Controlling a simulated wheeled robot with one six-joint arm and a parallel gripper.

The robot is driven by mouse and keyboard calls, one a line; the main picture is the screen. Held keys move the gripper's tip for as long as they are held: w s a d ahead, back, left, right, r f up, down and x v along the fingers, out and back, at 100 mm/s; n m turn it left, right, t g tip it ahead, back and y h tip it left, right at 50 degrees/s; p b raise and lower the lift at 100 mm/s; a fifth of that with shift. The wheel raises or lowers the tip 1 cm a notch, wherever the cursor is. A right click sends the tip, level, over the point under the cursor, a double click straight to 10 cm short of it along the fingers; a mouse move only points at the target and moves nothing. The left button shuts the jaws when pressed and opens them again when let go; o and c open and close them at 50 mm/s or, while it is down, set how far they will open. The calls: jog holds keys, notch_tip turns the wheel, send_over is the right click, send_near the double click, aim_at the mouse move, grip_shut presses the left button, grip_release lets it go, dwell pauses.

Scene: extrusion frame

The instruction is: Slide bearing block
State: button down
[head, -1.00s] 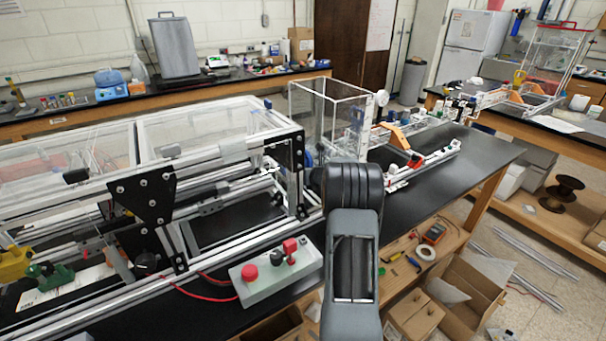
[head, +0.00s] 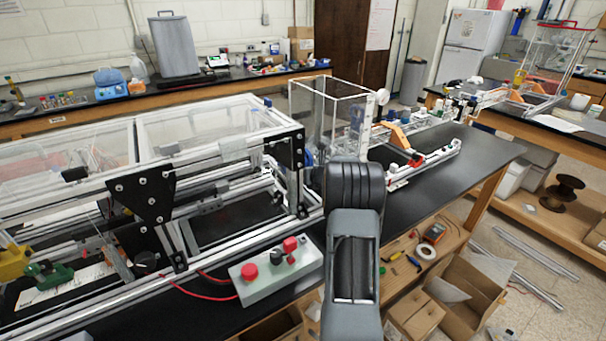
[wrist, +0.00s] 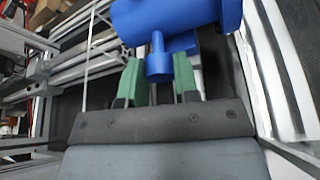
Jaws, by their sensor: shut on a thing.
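In the wrist view, my gripper (wrist: 158,74) has two green fingers, one on each side of the short post of a blue part (wrist: 175,18). The fingers are shut on this post. The blue part has a wide rounded body at the top of the view. I take it for the bearing block, but cannot be sure. In the head view my own arm hides the gripper and most of what it holds. The aluminium extrusion frame (head: 165,261) stands on the black bench at the left, with rails inside it.
A grey control box (head: 275,272) with red and black knobs sits at the frame's front, left of my arm. A clear box (head: 330,95) stands behind my arm. Cardboard boxes (head: 470,285) lie below.

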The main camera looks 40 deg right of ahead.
jog(key=shift+s, duration=0.2)
jog(key=c, duration=0.9)
grip_release()
jog(key=shift+o, duration=0.2)
jog(key=b+v, duration=0.1)
jog(key=v, duration=1.2)
jog(key=shift+s, duration=0.35)
jog(key=shift+r, duration=0.15)
